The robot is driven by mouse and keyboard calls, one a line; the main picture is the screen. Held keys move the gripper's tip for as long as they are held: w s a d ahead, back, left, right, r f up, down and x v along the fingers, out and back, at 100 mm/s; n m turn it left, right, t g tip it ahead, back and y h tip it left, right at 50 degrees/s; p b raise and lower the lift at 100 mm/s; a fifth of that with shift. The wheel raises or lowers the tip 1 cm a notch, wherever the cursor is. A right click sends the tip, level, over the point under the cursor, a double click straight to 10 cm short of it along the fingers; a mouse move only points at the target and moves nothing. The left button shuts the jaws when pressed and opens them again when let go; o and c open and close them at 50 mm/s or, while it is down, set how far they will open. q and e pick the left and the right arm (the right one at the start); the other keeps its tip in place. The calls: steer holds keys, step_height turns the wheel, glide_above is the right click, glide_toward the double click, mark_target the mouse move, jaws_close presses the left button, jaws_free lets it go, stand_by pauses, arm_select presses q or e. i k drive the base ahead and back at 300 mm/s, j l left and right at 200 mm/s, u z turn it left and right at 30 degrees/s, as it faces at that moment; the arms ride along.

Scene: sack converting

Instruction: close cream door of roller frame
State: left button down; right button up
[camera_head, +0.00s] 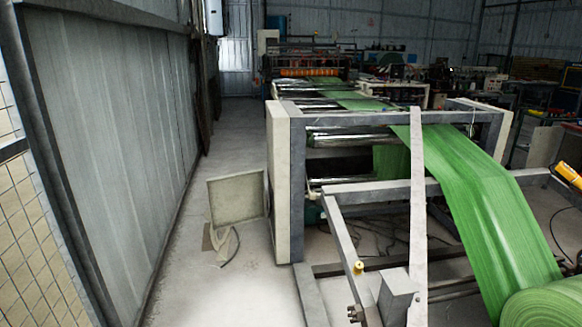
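The roller frame (297,180) stands right of the middle, with grey posts, cream side panels and metal rollers. A cream door (236,197), a square panel with a raised rim, sticks out to the left from the frame's left side, standing open over the aisle. Its right edge is close to the frame's cream side panel (279,190); the hinge itself is too small to make out. I see no handle on it clearly. Neither of my grippers is in view.
A concrete aisle (185,260) runs along the grey corrugated wall (110,120) at the left. Wire mesh (35,240) is at the near left. A cable and a small board lie under the door. Green woven sheet (470,200) runs over the frame to a roll (545,305).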

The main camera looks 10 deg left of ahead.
mark_target(238, 199)
steer(key=i+j, duration=1.8)
steer(key=i, duration=0.25)
steer(key=i+j, duration=0.25)
steer(key=i, duration=0.2)
steer(key=i+j, duration=0.2)
steer(key=i, duration=0.25)
steer(key=i+j, duration=0.25)
steer(key=i, duration=0.2)
steer(key=i+j, duration=0.75)
steer(key=i, duration=0.15)
